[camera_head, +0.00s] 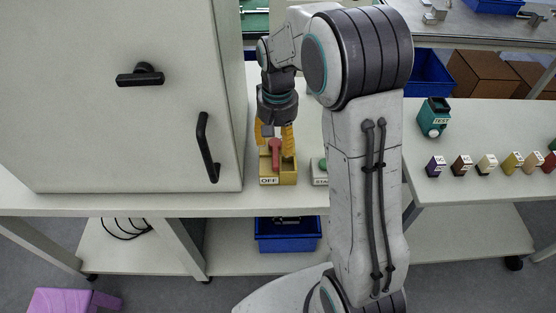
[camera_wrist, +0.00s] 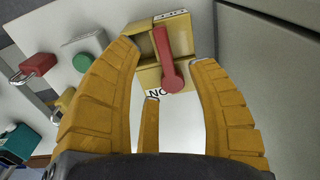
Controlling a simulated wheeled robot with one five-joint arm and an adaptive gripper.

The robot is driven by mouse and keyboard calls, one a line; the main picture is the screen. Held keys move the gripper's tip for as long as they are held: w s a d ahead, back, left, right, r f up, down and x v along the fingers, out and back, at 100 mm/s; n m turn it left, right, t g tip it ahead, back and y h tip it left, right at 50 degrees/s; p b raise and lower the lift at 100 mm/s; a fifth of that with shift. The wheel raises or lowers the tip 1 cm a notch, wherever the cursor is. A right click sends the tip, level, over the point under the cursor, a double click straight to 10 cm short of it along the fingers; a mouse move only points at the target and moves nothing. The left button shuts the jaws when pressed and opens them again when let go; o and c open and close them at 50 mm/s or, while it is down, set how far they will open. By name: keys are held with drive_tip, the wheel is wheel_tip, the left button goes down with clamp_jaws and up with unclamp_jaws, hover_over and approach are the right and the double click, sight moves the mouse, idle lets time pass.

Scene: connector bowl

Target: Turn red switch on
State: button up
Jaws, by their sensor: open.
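The red switch is a red lever (camera_head: 276,155) on a yellow box (camera_head: 289,172) with an OFF label on its front edge. In the wrist view the lever (camera_wrist: 167,62) runs down the box's middle, its rounded end near a partly hidden label reading "NO". The yellow box (camera_wrist: 184,42) also shows there. My gripper (camera_head: 274,138) points down over the box with its orange fingers apart. In the wrist view my gripper (camera_wrist: 165,60) has fingers on both sides of the lever and a third below it. I cannot tell whether any finger touches the lever.
A green button box (camera_head: 321,172) marked START stands just right of the yellow box. A large pale cabinet (camera_head: 120,120) with black handles stands close on the left. A red padlock (camera_wrist: 38,64) shows in the wrist view. A teal TEST device (camera_head: 433,118) stands farther right.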

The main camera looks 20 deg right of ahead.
sight(277, 159)
drive_tip(key=shift+f, duration=3.6)
drive_tip(key=shift+o, duration=0.3)
clamp_jaws()
